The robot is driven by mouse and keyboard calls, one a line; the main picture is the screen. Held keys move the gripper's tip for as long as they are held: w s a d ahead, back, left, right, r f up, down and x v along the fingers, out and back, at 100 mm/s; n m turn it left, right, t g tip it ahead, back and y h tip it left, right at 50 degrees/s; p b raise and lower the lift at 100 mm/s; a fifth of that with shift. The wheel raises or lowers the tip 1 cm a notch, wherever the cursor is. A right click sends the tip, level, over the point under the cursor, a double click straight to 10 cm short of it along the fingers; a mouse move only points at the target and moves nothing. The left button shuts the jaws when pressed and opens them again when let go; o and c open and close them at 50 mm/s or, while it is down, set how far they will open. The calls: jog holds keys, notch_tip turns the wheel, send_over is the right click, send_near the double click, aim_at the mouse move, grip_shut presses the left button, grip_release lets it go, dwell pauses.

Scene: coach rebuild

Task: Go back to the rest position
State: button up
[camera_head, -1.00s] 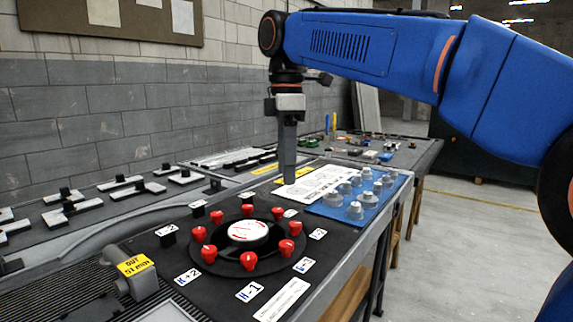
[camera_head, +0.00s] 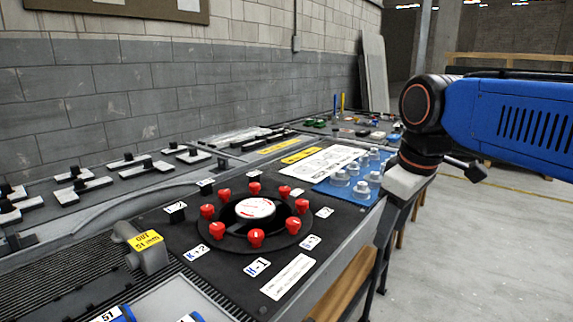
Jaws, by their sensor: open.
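My gripper (camera_head: 387,228) points down at the right of the bench, beside its front edge and the blue mat. Its grey body shows, but its fingers are narrow and dark from this side and nothing shows held in them. My blue arm (camera_head: 525,122) reaches in from the right edge. A black round holder (camera_head: 229,232) with several red pieces and a white dial (camera_head: 255,208) in its middle sits on the bench.
A blue mat (camera_head: 326,186) with several grey fittings lies next to my gripper, which partly hides it. A white sheet (camera_head: 318,164) lies behind. A grey stop with a yellow label (camera_head: 147,239) stands at left. The concrete floor (camera_head: 490,260) at right is clear.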

jog(key=s+d+f+m+t, duration=0.1)
jog(key=s+d+f+m, duration=0.3)
jog(key=f, duration=0.4)
jog(key=s+d+f+m+t, duration=0.1)
jog(key=s+d+f+m, duration=0.3)
jog(key=s+f, duration=0.3)
notch_tip(320, 180, down, 2)
jog(key=shift+s+h, duration=0.15)
jog(key=shift+h, duration=0.15)
jog(key=shift+d, duration=0.1)
dwell(0.6)
